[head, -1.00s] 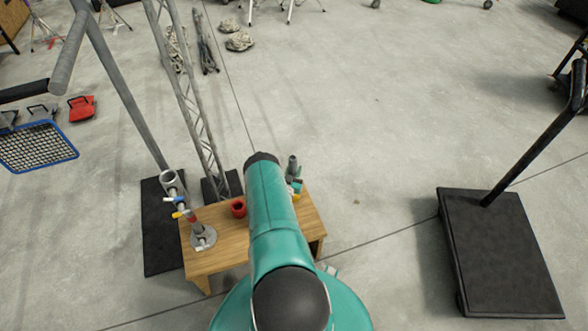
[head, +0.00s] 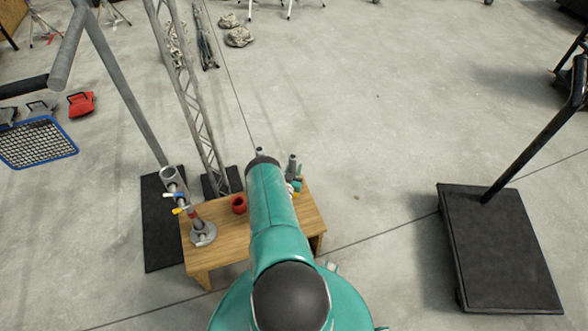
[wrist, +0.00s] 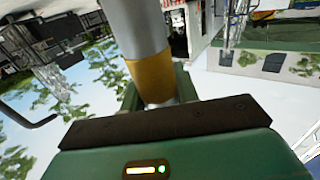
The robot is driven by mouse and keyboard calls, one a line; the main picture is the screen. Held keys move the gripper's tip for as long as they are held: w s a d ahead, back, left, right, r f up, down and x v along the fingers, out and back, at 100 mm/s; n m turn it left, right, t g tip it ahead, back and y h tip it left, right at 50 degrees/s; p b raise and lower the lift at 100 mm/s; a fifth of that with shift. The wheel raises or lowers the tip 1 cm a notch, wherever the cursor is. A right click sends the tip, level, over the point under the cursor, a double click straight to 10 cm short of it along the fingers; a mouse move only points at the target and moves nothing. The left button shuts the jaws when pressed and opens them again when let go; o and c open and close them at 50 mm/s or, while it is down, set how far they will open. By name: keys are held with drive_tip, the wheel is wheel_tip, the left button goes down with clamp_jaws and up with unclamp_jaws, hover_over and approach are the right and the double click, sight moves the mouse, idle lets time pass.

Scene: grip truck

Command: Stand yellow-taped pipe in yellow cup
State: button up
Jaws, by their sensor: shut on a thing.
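In the wrist view a grey pipe with a yellow tape band (wrist: 152,76) stands between the jaws of my gripper (wrist: 157,98), which is shut on it around the taped part. In the head view my teal arm covers the middle of the wooden table (head: 222,247) and mostly hides my gripper. A grey pipe end (head: 292,163) shows just right of the arm, and a small grey tip (head: 259,151) shows beyond it. I cannot tell which belongs to the held pipe. A small yellow patch (head: 296,195) shows beside the arm; I cannot make out a whole yellow cup.
A red cup (head: 239,204) stands on the table left of my arm. A lattice truss (head: 188,95) rises behind. A black platform cart (head: 498,245) is at the right, with clear floor between.

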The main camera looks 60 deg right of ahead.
drive_tip(key=shift+f, duration=0.2)
drive_tip(key=o, duration=1.2)
drive_tip(key=shift+a, duration=0.1)
drive_tip(key=s+a, duration=0.2)
drive_tip(key=a, duration=1.1)
drive_tip(key=shift+a, duration=0.25)
drive_tip(key=shift+s, duration=0.15)
